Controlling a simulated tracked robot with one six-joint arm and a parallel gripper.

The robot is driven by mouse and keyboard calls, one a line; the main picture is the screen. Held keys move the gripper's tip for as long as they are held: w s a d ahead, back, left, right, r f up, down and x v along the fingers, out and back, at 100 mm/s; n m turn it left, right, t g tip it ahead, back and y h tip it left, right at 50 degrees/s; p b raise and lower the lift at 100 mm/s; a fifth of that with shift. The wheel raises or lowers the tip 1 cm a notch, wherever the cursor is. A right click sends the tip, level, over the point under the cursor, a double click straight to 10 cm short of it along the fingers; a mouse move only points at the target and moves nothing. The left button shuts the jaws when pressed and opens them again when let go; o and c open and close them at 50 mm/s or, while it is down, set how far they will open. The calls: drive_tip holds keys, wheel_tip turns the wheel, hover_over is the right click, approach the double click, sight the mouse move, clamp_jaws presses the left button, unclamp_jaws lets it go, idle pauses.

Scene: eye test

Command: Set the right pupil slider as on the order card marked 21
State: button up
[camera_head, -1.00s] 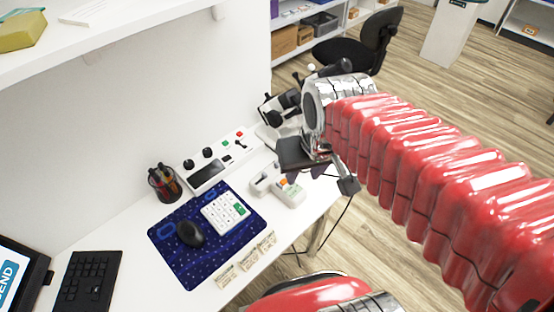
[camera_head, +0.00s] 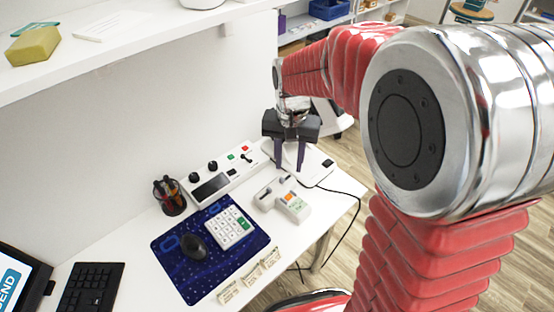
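My gripper (camera_head: 290,163) points down over the back right of the desk, its two purple fingers apart with nothing seen between them. It is just right of a long white console (camera_head: 225,173) with two black knobs, a dark display, green and red buttons and a small black lever (camera_head: 247,158). In front of the gripper is a small white unit (camera_head: 268,196) with dark slider-like parts on top. I cannot tell which part is the right pupil slider. Several small beige order cards (camera_head: 251,275) stand along the desk's front edge; their numbers are too small to read.
A white device with orange and green keys (camera_head: 294,207) adjoins the small unit. A white base (camera_head: 313,172) lies under the gripper, with a black cable (camera_head: 343,192) nearby. A blue mat (camera_head: 184,268) holds a mouse (camera_head: 194,246) and keypad (camera_head: 228,228). A pen cup (camera_head: 170,197) stands behind.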

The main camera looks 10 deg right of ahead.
sight(282, 178)
drive_tip(key=w+m, duration=0.6)
drive_tip(key=shift+w+m, duration=0.4)
wheel_tip(282, 178, down, 14)
drive_tip(key=shift+r, duration=0.1)
idle(0.8)
drive_tip(key=shift+c, duration=0.2)
clamp_jaws()
idle(0.4)
